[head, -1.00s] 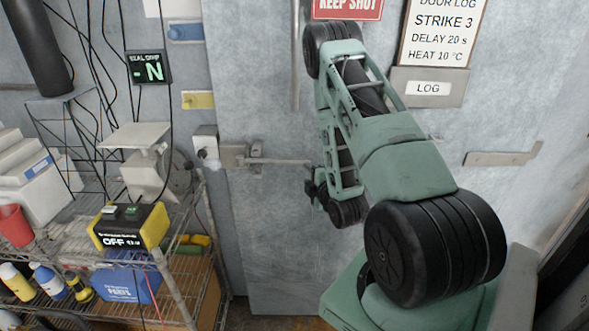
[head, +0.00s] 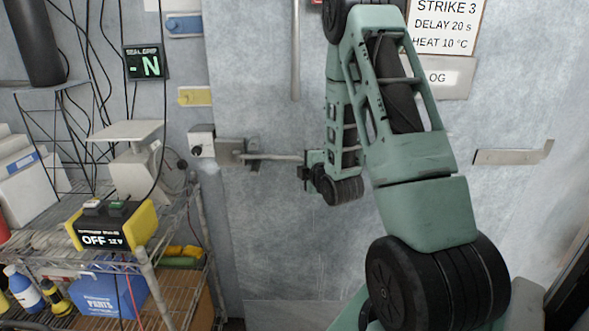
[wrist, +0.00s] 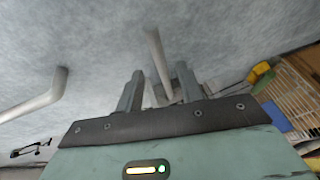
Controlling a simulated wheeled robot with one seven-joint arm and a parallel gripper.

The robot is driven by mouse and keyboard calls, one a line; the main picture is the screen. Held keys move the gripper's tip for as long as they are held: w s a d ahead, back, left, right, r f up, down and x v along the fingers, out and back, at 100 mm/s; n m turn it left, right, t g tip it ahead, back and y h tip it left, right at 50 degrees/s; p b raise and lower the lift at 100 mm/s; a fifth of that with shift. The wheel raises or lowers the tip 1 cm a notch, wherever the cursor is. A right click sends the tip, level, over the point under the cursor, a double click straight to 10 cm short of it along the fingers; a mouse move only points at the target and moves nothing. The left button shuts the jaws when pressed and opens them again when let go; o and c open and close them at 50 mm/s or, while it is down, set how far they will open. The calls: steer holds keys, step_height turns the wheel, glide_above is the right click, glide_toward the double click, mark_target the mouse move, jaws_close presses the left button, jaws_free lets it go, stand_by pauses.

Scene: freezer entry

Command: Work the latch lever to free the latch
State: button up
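The latch lever (head: 277,157) is a thin grey metal bar on the pale door. It runs nearly level to the right from a latch plate (head: 229,152) at the door's left side. My gripper (head: 305,170) is at the lever's right end in the head view, small and partly hidden by its own body. In the wrist view my gripper (wrist: 160,70) shows two grey fingers standing apart, with the lever (wrist: 155,50) running between them. Gaps show on both sides of the bar, so the gripper looks open. I cannot tell whether either finger touches it.
A vertical bar handle (head: 295,50) is on the door above the lever. A wire shelf (head: 175,225) at the left holds a yellow-black box (head: 113,226) reading OFF and a blue box (head: 108,297). A seal display (head: 147,62) reads N. A metal bracket (head: 512,154) is at right.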

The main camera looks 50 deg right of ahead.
mark_target(296, 160)
steer(key=p+x, duration=0.2)
steer(key=x, duration=0.3)
steer(key=shift+w+d+r, duration=0.1)
steer(key=shift+w, duration=0.2)
steer(key=shift+w+d+f+p, duration=0.2)
steer(key=shift+w+d+p, duration=0.1)
steer(key=shift+w, duration=0.1)
steer(key=shift+a, duration=0.1)
jaws_close()
